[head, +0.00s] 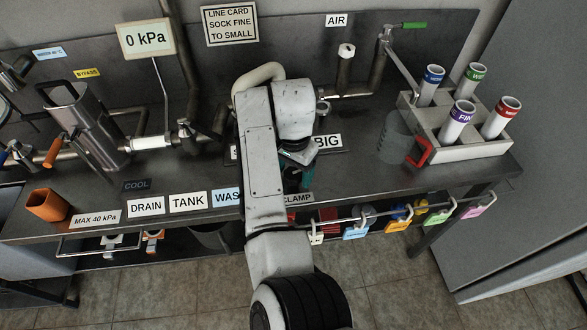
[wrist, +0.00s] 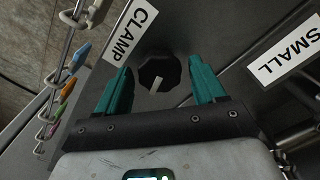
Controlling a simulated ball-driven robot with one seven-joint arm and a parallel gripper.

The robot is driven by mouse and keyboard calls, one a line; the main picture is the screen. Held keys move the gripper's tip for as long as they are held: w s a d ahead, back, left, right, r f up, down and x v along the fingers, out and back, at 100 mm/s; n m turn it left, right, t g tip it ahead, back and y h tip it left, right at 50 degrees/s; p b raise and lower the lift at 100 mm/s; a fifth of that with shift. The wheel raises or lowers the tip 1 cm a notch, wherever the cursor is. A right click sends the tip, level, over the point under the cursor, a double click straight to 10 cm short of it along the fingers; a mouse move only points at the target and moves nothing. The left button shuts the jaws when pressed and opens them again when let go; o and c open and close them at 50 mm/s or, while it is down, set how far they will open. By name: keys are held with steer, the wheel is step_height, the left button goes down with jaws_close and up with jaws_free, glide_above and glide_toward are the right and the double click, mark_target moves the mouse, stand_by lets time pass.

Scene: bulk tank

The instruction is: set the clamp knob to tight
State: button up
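The clamp knob (wrist: 160,74) is a black many-sided dial with a pale pointer bar, seen in the wrist view beside the white CLAMP label (wrist: 130,35). The pointer slants toward the lower left of that view. My gripper (wrist: 161,82) is open, with one teal finger on each side of the knob and gaps showing between fingers and knob. In the head view my gripper (head: 300,172) is over the front of the bench by the CLAMP label (head: 298,198). My arm hides the knob there. No tight mark is readable.
A SMALL label (wrist: 288,55) lies right of the knob in the wrist view. A rail with several coloured tags (head: 398,215) runs along the bench front. A rack of labelled tubes (head: 455,148) stands at the right, and a metal pitcher (head: 85,125) at the left.

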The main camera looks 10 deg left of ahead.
steer(key=c, duration=0.9)
steer(key=shift+r+p, duration=0.1)
steer(key=shift+p, duration=0.3)
steer(key=shift+r+n+p, duration=0.15)
steer(key=shift+n+p, duration=0.9)
steer(key=shift+n, duration=0.05)
steer(key=n+p, duration=0.5)
steer(key=n, duration=0.2)
steer(key=shift+n, duration=0.4)
steer(key=shift+a+n+p, duration=0.15)
steer(key=shift+n+p, duration=0.5)
steer(key=shift+n, duration=0.85)
steer(key=shift+f, duration=0.2)
